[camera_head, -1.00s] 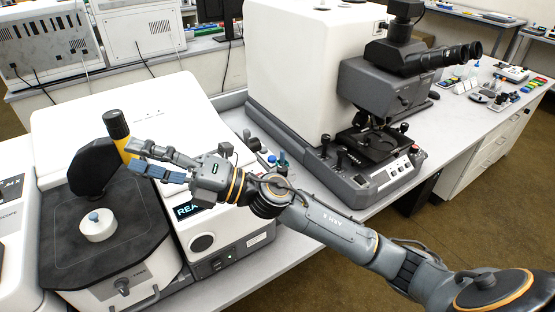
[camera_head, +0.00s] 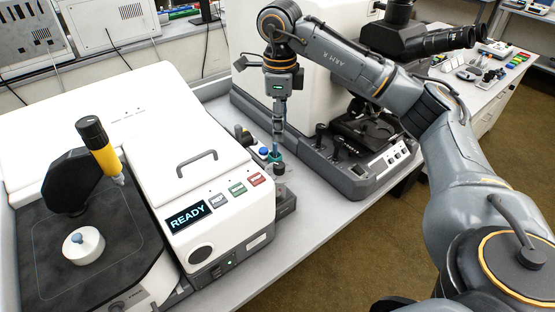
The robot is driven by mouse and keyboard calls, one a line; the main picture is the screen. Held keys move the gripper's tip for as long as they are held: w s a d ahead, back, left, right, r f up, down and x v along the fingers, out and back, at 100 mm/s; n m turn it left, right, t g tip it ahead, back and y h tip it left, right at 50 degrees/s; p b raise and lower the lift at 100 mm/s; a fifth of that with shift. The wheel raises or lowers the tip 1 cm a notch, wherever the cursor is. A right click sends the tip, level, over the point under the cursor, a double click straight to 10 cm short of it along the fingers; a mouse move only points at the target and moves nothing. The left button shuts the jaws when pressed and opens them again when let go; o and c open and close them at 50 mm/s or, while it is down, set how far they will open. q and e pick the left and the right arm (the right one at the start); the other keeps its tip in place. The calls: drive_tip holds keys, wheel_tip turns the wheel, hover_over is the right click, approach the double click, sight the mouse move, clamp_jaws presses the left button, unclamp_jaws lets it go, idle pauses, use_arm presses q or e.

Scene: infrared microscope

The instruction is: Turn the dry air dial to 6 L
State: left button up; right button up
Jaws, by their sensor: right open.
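My right gripper (camera_head: 278,138) points straight down between the two white instruments. It is open, its fingers narrow and seen almost edge-on. Its tips are just above or beside a teal-blue knob (camera_head: 275,156) on a small grey control block (camera_head: 287,204); I cannot tell whether they touch. A blue knob (camera_head: 263,151) and a dark knob (camera_head: 279,169) are close by on the same block. Which knob is the dry air dial, and any scale marks, are too small to tell. My left gripper is not in view.
The left instrument has a READY screen (camera_head: 188,217), coloured buttons (camera_head: 237,189) and a grey handle (camera_head: 197,163). A yellow-and-black probe (camera_head: 100,147) stands over its dark plate. The microscope (camera_head: 362,130) is close on the right, behind my arm. Bare bench (camera_head: 318,215) lies in front.

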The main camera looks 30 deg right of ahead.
sight(279, 165)
wheel_tip(279, 165, down, 13)
drive_tip(key=shift+r+p, duration=0.15)
drive_tip(key=shift+p, duration=1.05)
clamp_jaws()
